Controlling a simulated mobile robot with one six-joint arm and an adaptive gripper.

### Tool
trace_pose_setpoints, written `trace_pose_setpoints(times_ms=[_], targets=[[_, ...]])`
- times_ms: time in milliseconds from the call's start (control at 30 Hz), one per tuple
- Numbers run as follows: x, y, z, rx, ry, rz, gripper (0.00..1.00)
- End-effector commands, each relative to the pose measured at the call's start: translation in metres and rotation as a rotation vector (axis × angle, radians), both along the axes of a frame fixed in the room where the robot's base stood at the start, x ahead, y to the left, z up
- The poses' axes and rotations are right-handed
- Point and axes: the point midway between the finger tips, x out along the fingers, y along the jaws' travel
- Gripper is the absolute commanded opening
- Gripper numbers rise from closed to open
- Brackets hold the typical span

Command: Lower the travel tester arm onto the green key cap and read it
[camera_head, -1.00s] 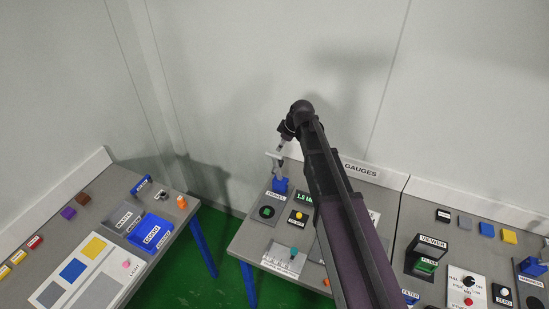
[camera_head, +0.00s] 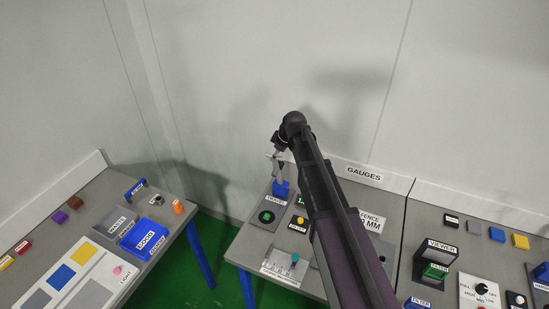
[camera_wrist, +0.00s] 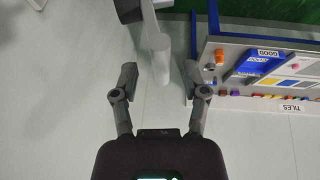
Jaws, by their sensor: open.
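The travel tester has a blue base (camera_head: 282,188) on the gauges table, with a pale arm (camera_head: 276,168) standing raised above it. The green key cap (camera_head: 267,216) sits on a dark square in front of the base, clear of the arm. My gripper (camera_head: 277,153) is at the top of the raised arm. In the wrist view my gripper (camera_wrist: 160,73) is open, with a pale cylindrical bar (camera_wrist: 161,58), seemingly the tester arm's end, between its fingers. Whether a finger touches it I cannot tell. The tester's readout is mostly hidden behind my arm.
A yellow button (camera_head: 299,221) and a scale plate with a teal knob (camera_head: 294,257) are near the key cap. The viewer (camera_head: 436,258) stands to the right. A separate table with a blue tray (camera_head: 150,238) is at left, across a gap. The wall is close behind.

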Motion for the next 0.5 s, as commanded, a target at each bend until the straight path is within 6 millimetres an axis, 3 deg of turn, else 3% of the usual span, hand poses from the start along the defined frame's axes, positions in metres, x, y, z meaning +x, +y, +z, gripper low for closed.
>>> trace_pose_setpoints(times_ms=[433, 500], targets=[[0.0008, 0.0010, -0.0029, 0.000, 0.000, 0.000, 0.58], [0.0008, 0.0010, -0.0029, 0.000, 0.000, 0.000, 0.40]])
